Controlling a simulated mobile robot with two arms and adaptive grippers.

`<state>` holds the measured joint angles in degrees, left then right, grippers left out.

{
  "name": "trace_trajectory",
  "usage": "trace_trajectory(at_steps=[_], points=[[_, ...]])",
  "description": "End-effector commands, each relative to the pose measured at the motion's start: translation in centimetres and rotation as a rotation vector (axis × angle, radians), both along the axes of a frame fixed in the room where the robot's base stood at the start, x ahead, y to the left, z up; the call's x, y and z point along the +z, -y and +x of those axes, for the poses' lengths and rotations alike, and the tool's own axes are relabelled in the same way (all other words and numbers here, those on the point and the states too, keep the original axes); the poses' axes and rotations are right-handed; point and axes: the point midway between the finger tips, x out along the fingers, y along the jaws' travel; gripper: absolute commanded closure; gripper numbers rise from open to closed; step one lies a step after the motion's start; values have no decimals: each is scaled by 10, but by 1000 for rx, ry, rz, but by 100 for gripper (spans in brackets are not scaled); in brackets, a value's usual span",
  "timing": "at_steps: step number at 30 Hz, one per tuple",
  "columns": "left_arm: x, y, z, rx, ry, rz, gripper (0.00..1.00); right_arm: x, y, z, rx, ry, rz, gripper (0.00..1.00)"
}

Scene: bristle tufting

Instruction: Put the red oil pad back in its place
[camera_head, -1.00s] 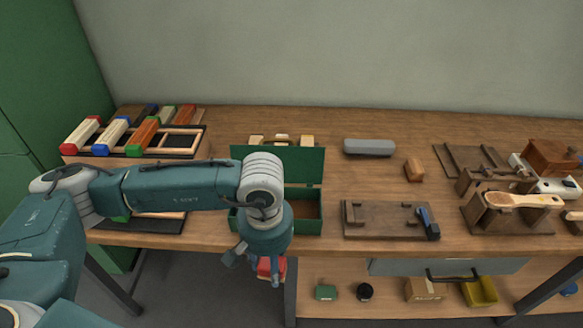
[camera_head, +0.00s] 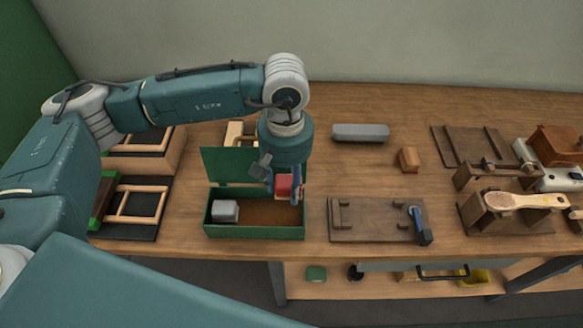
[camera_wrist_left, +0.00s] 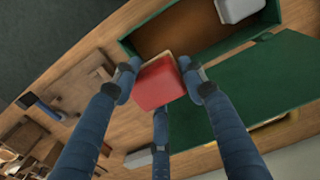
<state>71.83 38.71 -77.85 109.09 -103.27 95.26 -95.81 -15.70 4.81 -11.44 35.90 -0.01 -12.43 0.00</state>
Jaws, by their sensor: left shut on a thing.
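The red oil pad (camera_head: 284,184) is a small red block with a pale edge. My left gripper (camera_head: 283,188) is shut on it and holds it above the right part of the open green box (camera_head: 255,232). In the left wrist view the red pad (camera_wrist_left: 158,84) sits between the blue fingers of my left gripper (camera_wrist_left: 160,88), with the box (camera_wrist_left: 128,45) beyond it. The box has a brown floor, bare on the right, and a grey block (camera_head: 224,211) at its left end. My right gripper is not in view.
The box's green lid (camera_head: 225,165) stands open at its back. To the right lies a dark wooden fixture (camera_head: 375,222) with a blue-handled tool (camera_head: 420,225). A grey bar (camera_head: 361,132) and a small wooden block (camera_head: 409,159) lie behind it. Wooden frames (camera_head: 137,204) are at left.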

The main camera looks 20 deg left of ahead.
Motion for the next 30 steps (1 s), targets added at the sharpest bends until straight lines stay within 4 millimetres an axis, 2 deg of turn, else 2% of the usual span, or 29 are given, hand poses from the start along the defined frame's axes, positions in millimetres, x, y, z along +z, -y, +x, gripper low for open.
trace_trajectory(at_steps=[4, 9, 12, 16, 18, 23, 30], points=[[-6, 0, -1, 0, -1, 1, 79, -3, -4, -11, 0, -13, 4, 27], [-18, -1, -1, 1, -2, 2, 79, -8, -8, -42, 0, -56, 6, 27], [-27, 0, -1, 1, -1, 1, 79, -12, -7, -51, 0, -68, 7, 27], [-40, -1, -1, 1, -2, 2, 79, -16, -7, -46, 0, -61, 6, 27], [-47, -1, -1, 1, -1, 1, 79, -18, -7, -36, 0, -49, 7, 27], [-66, 0, -1, 0, 0, 0, 79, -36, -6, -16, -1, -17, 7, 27], [-87, 0, -1, 0, 1, 0, 79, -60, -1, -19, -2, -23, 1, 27]])
